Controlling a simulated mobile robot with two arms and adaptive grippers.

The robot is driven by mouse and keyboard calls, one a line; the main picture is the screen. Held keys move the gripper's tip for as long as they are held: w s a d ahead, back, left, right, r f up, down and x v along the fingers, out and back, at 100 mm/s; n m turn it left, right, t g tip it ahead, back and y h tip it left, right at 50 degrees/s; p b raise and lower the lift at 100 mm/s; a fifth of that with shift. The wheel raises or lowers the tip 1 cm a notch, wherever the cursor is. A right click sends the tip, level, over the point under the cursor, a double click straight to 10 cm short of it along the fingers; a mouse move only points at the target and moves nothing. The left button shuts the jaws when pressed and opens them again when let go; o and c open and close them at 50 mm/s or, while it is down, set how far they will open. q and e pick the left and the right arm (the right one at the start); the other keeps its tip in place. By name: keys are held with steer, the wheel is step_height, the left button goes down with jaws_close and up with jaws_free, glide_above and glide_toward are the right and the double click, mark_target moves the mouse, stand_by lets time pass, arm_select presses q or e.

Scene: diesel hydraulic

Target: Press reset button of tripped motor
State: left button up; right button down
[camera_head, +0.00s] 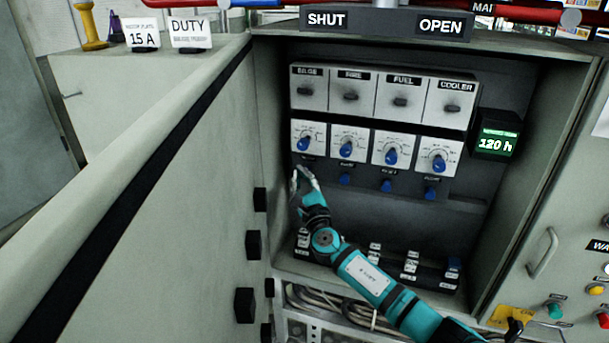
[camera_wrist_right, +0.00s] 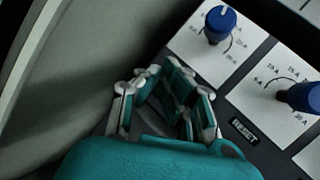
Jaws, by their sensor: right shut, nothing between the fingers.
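Inside an open cabinet is a row of motor switches labelled BILGE (camera_head: 308,89), FIRE (camera_head: 351,96), FUEL (camera_head: 400,102) and COOLER (camera_head: 451,109). Below each is a dial with a blue knob; blue reset buttons show under FIRE (camera_head: 345,179), FUEL (camera_head: 386,186) and COOLER (camera_head: 431,193). The button under BILGE is hidden by my right gripper (camera_head: 303,173), which is shut and empty just below the BILGE dial. In the right wrist view, the gripper (camera_wrist_right: 166,88) is left of a RESET label (camera_wrist_right: 244,131) and blue knobs (camera_wrist_right: 220,21). I cannot tell which motor is tripped. My left gripper is out of view.
The open cabinet door (camera_head: 140,200) stands close on the left. A green display reading 120 h (camera_head: 497,143) is at the right. Terminal blocks (camera_head: 410,265) and cables lie below. A SHUT/OPEN bar (camera_head: 385,23) crosses the top.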

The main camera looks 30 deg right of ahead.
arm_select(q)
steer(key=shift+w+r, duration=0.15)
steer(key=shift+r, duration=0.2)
arm_select(e)
steer(key=shift+w+d, duration=0.1)
steer(key=shift+d, duration=0.1)
stand_by(0.5)
steer(key=shift+a, duration=0.1)
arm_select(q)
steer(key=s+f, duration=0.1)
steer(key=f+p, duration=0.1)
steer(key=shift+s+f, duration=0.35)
arm_select(e)
steer(key=shift+s+a, duration=0.6)
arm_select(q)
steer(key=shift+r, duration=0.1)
arm_select(e)
steer(key=shift+s+a, duration=0.1)
